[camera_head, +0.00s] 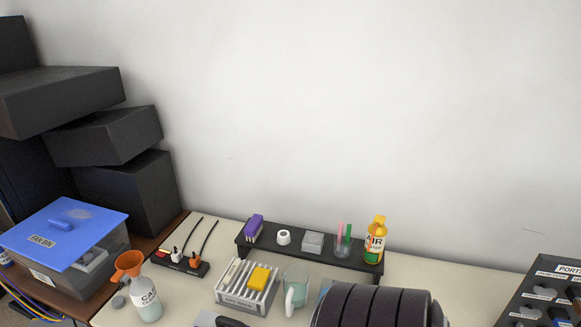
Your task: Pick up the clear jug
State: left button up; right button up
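The clear jug (295,289) stands on the pale worktop, low in the middle of the head view. It is see-through with a pale handle facing the front and looks upright. It stands just right of a grey slotted rack (233,293) and in front of the low black shelf. A dark ribbed rounded shape (370,306) is close on its right and front side. Neither of my grippers shows in this view, so I cannot see whether they hold anything.
The black shelf (300,249) carries a purple brush, white roll, grey block, cup and yellow air can (375,240). A bottle with an orange funnel (149,306), a power strip (181,264) and a blue-lidded bin (66,231) are left. Bare worktop (455,284) shows right.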

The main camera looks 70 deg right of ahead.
aim_at(295, 277)
jog(key=z, duration=2.1)
